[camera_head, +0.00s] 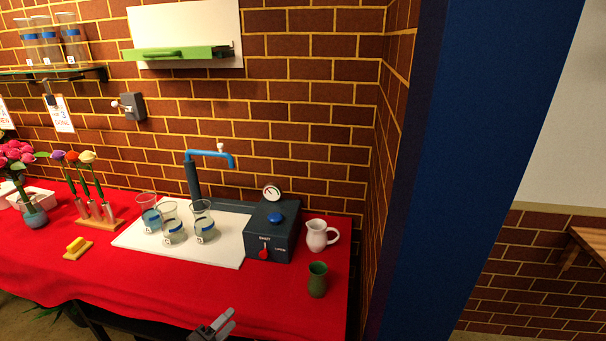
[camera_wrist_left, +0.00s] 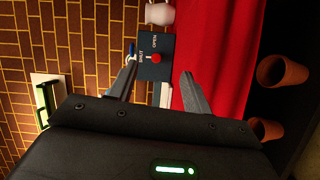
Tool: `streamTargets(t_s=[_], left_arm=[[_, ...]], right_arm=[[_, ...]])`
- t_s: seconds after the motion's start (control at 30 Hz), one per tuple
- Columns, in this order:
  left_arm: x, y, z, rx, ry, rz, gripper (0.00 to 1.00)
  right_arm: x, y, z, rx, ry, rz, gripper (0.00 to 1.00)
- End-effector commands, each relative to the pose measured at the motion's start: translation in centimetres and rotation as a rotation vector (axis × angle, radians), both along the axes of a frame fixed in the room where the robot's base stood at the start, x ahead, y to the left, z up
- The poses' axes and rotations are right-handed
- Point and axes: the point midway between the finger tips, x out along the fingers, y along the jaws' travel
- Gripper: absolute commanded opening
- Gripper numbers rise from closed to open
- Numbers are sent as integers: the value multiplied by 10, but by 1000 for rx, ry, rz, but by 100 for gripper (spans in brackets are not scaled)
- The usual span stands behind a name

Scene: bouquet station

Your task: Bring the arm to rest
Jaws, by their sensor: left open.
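My left gripper (camera_head: 224,321) shows at the bottom edge of the head view, in front of the red-covered table (camera_head: 130,290). In the left wrist view its two fingers (camera_wrist_left: 158,82) stand apart with nothing held between them. Beyond the fingertips, the dark control box (camera_wrist_left: 153,70) with a red knob shows in that view. The gripper appears apart from the box. My right gripper is in neither view.
Several glass beakers (camera_head: 171,226) stand on a white board (camera_head: 178,254) beside the dark box (camera_head: 272,232). A white pitcher (camera_head: 317,237) and green cup (camera_head: 317,281) stand at the right end. Terracotta pots (camera_wrist_left: 283,71) show in the wrist view.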

Motion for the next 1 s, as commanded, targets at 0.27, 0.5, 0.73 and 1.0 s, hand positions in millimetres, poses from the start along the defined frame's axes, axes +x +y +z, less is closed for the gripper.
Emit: streamTargets(t_s=[0.27,0.5,0.73,1.0], left_arm=[[5,17,-35,273,-46,60,49],[-18,32,-130,672,20,60,49],[-123,49,-271,1131,208,-132,49],[-310,68,-384,1462,443,-511,49]], right_arm=[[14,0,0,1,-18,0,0],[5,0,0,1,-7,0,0],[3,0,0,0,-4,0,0],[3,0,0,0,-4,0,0]])
